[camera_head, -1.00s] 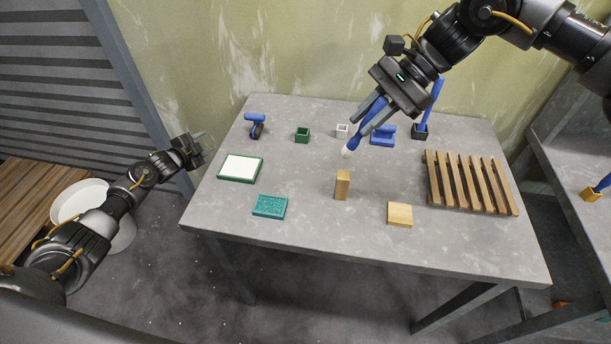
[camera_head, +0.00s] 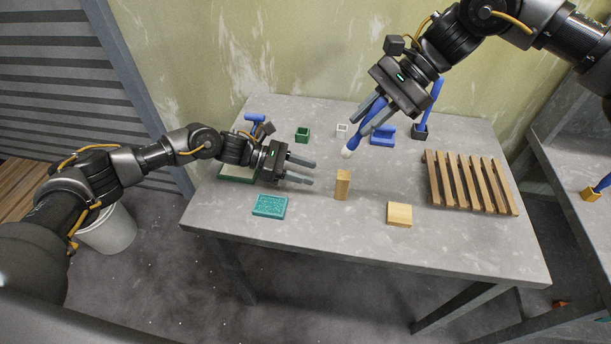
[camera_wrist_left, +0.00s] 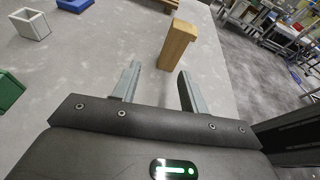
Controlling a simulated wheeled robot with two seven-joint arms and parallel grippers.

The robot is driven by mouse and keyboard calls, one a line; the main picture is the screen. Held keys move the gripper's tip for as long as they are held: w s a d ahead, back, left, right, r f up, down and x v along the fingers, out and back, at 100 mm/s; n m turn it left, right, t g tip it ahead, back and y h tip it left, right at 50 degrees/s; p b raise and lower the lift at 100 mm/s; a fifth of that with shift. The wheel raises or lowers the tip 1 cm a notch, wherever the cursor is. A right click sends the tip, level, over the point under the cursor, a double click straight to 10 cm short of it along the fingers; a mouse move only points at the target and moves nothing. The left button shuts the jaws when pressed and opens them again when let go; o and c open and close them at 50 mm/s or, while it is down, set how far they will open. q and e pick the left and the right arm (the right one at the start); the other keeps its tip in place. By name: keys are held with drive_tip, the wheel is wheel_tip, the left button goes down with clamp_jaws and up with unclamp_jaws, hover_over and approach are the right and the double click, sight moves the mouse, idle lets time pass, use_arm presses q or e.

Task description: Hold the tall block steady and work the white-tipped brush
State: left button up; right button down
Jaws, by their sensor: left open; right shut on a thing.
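The tall block (camera_head: 342,184) is light wood and stands upright near the middle of the table. It also shows in the left wrist view (camera_wrist_left: 177,46), just beyond the fingertips. My left gripper (camera_head: 313,172) is open and empty, low over the table to the left of the block, its fingers pointing towards it; it also shows in the left wrist view (camera_wrist_left: 158,80). The white-tipped brush (camera_head: 351,146) has a blue handle and hangs tilted, white tip down. My right gripper (camera_head: 370,125) is shut on its handle, above the table behind the block.
A teal sponge-like block (camera_head: 270,206) and a flat wooden block (camera_head: 399,214) lie at the front. A slatted wooden rack (camera_head: 470,182) is at right. My left arm partly covers a green-edged pad (camera_head: 236,174).

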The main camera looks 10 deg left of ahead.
sight(333, 195)
use_arm(q)
drive_tip(key=shift+s+d+f+m+g, duration=0.15)
drive_tip(key=shift+s+d+m+g, duration=0.1)
drive_tip(key=shift+s+m, duration=0.15)
drive_tip(key=shift+s+d+f+m+g, duration=0.15)
drive_tip(key=shift+s+m+g, duration=0.1)
drive_tip(key=shift+s+m, duration=0.15)
drive_tip(key=shift+x, duration=3.9)
drive_tip(key=shift+w, duration=0.15)
clamp_jaws()
drive_tip(key=shift+n+t, duration=0.3)
drive_tip(key=shift+t, duration=0.1)
drive_tip(key=shift+f, duration=0.15)
drive_tip(key=shift+o, duration=0.7)
unclamp_jaws()
